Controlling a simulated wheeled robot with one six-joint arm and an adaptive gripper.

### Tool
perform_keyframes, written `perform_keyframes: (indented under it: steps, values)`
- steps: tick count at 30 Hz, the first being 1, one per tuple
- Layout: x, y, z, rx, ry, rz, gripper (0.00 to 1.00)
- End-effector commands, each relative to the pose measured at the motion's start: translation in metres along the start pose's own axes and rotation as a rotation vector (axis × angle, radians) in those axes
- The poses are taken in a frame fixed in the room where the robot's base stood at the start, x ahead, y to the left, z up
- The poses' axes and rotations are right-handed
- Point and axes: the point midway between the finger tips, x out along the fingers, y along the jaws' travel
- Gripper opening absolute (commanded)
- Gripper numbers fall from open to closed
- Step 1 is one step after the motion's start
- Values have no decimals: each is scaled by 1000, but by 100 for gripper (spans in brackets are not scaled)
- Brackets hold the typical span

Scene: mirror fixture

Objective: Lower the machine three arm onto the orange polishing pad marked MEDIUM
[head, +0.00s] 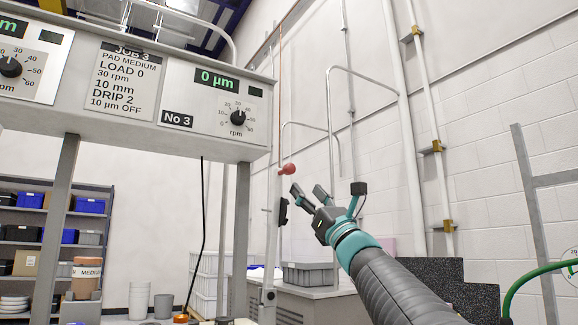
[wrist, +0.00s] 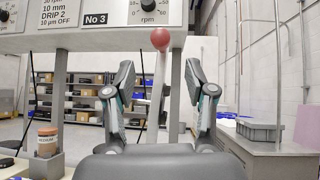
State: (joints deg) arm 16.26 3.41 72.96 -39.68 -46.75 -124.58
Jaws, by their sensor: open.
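A pale upright arm (head: 271,240) with a red ball knob (head: 288,169) at its top stands under the panel marked No 3 (head: 177,119). My gripper (head: 308,190) is open and empty, just right of the knob in the head view. In the wrist view the red knob (wrist: 161,39) shows beyond and slightly above my open fingertips (wrist: 159,72), roughly centred between them; I see no contact. A small orange thing (head: 181,318) sits at the bottom edge of the head view, mostly cut off; I cannot tell whether it is the pad.
A brown jar labelled MEDIUM (head: 86,277) stands at lower left. The No 3 job card (head: 124,80) reads PAD MEDIUM; the display (head: 216,80) reads 0 µm. Grey legs (head: 240,240) support the panel. A bench with a grey crate (head: 311,274) stands behind, before wall pipes.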

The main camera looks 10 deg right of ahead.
Motion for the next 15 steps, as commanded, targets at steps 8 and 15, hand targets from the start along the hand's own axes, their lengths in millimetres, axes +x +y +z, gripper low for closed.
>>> perform_keyframes:
  steps: [8, 15]
  values:
    - [57, 0, 2, 2, 0, 0, 55]
    - [91, -1, 1, 1, 2, -1, 55]
